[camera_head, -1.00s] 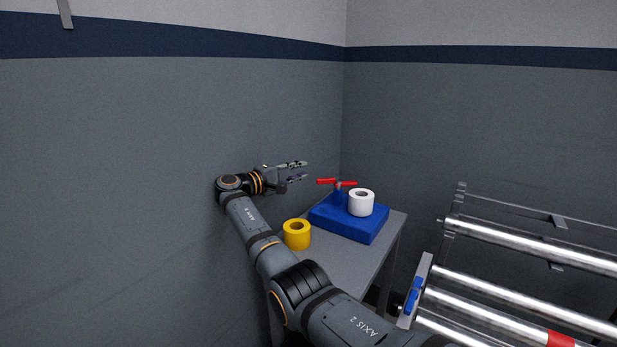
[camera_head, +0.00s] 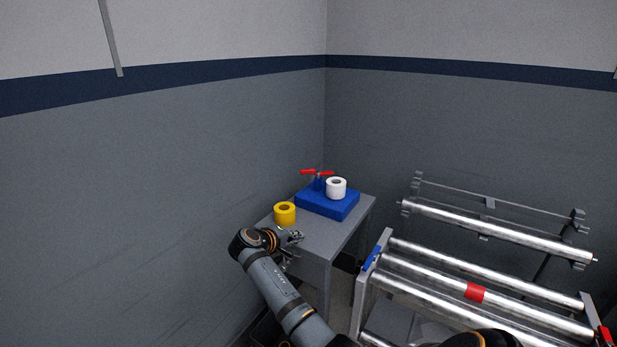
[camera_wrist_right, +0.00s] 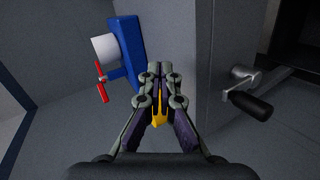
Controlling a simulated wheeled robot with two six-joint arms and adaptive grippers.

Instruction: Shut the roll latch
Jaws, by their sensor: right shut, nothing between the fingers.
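A frame with several shiny rollers (camera_head: 440,283) stands at the lower right in the head view. A blue latch-like piece (camera_head: 371,258) is on its left end plate, and a red piece (camera_head: 604,337) is on its right end, partly cut off by the picture edge. I cannot tell whether either is open or shut. My right gripper (camera_head: 296,236) is beside the near edge of the small table, left of the roller frame and apart from it. In the right wrist view its fingers (camera_wrist_right: 160,70) are together and empty. My left gripper is not in view.
The grey table (camera_head: 318,240) carries a yellow roll (camera_head: 285,212) and a blue block (camera_head: 335,205) with a white roll (camera_head: 337,188) and red handle (camera_head: 317,172). A black crank handle (camera_wrist_right: 252,104) shows in the right wrist view. Walls close the corner behind.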

